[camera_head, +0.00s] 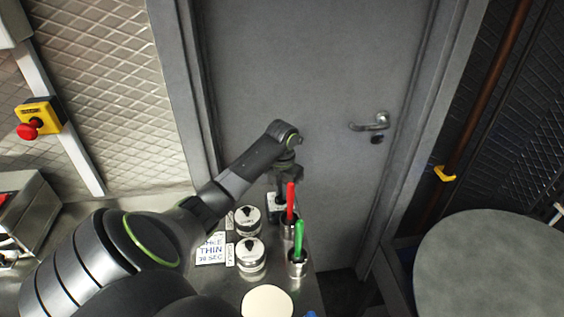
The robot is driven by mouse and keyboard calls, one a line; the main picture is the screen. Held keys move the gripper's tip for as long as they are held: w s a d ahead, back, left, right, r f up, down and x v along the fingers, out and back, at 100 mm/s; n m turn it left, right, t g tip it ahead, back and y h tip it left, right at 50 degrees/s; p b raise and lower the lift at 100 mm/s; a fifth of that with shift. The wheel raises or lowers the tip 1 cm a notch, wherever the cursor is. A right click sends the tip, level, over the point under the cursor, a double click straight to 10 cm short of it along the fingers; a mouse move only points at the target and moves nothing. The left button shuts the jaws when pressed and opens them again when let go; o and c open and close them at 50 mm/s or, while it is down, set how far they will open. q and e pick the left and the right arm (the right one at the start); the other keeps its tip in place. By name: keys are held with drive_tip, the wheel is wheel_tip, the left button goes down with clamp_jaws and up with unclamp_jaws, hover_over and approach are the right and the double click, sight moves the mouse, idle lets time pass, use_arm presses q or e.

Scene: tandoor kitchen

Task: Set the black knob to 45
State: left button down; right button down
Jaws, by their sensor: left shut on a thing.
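My left gripper (281,192) reaches down at the far end of the steel counter and is shut on the top of a small device (273,214). What it grips appears to be that device's black knob, mostly hidden by the fingers, so its setting cannot be read. Two round steel devices with white dials and black knobs stand nearer: one dial (248,215) just left of the gripper and another dial (250,250) closer to me. My right gripper is not in view.
A red-handled tool (291,198) and a green-handled tool (299,236) stand in steel cups right beside the gripper. A "THIN" card (210,249) lies left of the dials. A pale disc (267,303) is in front. A grey door (310,80) is behind; a round table (495,265) is at right.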

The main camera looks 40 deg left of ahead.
use_arm(q)
drive_tip(key=shift+w+r, duration=0.1)
drive_tip(key=c, duration=1.5)
unclamp_jaws()
drive_tip(key=shift+o, duration=0.2)
wheel_tip(320, 180, up, 7)
drive_tip(key=shift+f, duration=0.2)
wheel_tip(320, 180, up, 11)
drive_tip(key=p, duration=1.1)
drive_tip(key=shift+f, duration=0.15)
